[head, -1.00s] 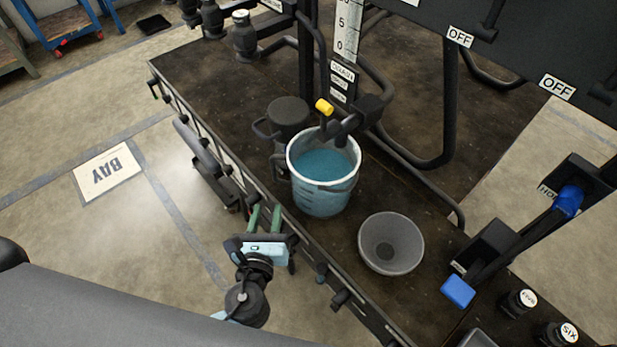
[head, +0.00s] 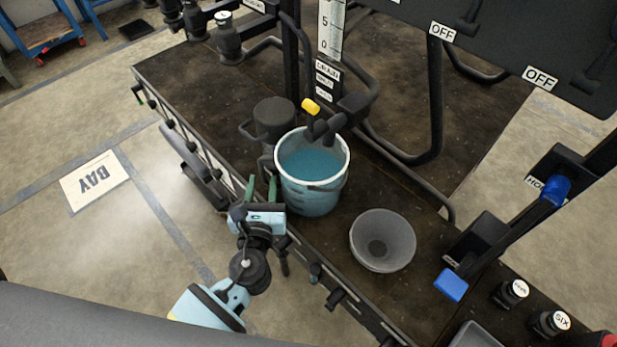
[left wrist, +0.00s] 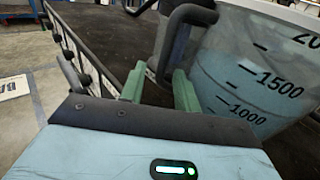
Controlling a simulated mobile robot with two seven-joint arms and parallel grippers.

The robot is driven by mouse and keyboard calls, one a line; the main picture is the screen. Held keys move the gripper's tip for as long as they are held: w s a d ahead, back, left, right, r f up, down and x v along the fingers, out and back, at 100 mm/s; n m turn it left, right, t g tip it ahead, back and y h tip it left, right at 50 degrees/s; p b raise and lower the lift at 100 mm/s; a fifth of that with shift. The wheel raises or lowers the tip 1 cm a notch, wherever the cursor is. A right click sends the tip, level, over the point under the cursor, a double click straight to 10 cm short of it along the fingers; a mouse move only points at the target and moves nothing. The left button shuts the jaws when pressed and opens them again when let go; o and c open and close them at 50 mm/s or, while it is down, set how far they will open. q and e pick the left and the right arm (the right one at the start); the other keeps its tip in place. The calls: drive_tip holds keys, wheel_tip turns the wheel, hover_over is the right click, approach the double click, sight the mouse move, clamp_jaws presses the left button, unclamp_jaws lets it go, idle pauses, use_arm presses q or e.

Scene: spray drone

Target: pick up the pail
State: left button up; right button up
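The pail (head: 312,190) is a whitish translucent vessel with blue liquid, standing on the dark bench under a yellow-tipped tap. In the left wrist view the pail (left wrist: 262,75) fills the upper right, with volume marks. Its dark side handle (left wrist: 180,38) faces my gripper. My left gripper (head: 261,189) has green fingers and is beside the pail's left side, at the bench edge. In the left wrist view the gripper (left wrist: 159,90) is open, with the handle's lower part showing between or just beyond its fingertips; contact is unclear. My right gripper is out of view.
The tap (head: 318,122) hangs over the pail's rim. A rail (head: 190,150) runs along the bench's front edge. Blue-handled levers (head: 453,285) are at the right.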

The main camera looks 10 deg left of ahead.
use_arm(q)
drive_tip(key=shift+w+a, duration=0.15)
drive_tip(key=shift+w, duration=1.15)
drive_tip(key=shift+c, duration=0.4)
clamp_jaws()
drive_tip(key=shift+r, duration=0.1)
